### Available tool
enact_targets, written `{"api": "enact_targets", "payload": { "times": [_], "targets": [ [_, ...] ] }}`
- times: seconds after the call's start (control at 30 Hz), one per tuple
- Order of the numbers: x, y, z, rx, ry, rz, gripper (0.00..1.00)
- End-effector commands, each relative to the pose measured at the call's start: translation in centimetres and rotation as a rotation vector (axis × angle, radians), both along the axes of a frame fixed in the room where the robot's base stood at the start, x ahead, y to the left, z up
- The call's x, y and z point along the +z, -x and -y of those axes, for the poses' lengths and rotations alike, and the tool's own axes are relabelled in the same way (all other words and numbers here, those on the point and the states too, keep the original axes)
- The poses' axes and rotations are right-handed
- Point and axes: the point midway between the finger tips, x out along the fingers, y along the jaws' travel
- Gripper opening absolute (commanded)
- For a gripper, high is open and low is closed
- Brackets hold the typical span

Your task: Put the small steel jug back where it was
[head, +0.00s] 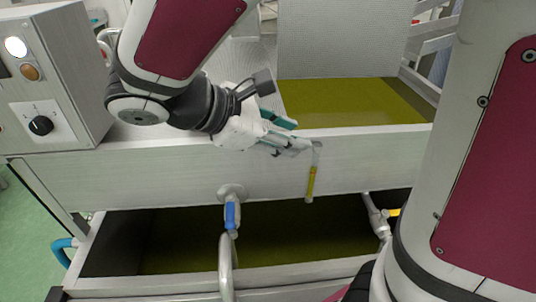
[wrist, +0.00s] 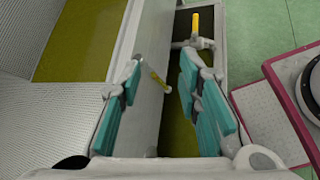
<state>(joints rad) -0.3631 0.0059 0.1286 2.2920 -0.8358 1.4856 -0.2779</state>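I cannot make out the small steel jug in either view. My gripper (head: 291,137) is at the front wall of the upper tank, its teal-padded fingers near the rim. In the wrist view the fingers (wrist: 160,66) are wide apart, one over the tank side of the wall and one over the outer side. A thin grey piece with a yellow lower part (head: 311,183) hangs against the outer face of the wall, just beyond the fingertips. It also shows between the fingers in the wrist view (wrist: 158,79), and I see no grip on it.
The upper tank (head: 180,172) holds green-gold oil (head: 350,100), and an open lower trough (head: 165,267) lies below. A blue-handled valve (head: 231,215) and a yellow-handled valve (wrist: 196,22) stick out in front. A control box (head: 70,75) stands at left.

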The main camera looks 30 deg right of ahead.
Motion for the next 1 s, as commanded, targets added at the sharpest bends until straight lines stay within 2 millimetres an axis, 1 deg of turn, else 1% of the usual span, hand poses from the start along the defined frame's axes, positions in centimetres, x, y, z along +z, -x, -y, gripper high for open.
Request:
{"api": "enact_targets", "payload": {
  "times": [0.03,0.17,0.3,0.43,0.53,0.7,0.83,1.0],
  "targets": [
    [0.0,1.6,0.7,-0.068,-0.069,0.046,0.32],
    [-0.7,5.2,1.4,-0.243,-0.251,0.163,0.32],
    [-1.5,8.3,0.9,-0.428,-0.451,0.304,0.32],
    [-1.9,10.4,-0.3,-0.597,-0.636,0.45,0.32],
    [-2.0,11.3,-1.5,-0.714,-0.772,0.561,0.32],
    [-1.8,11.9,-3.1,-0.86,-0.948,0.707,0.32],
    [-1.5,11.9,-3.7,-0.914,-1.017,0.764,0.32],
    [-1.5,11.9,-3.9,-0.931,-1.037,0.779,0.32]
  ]
}}
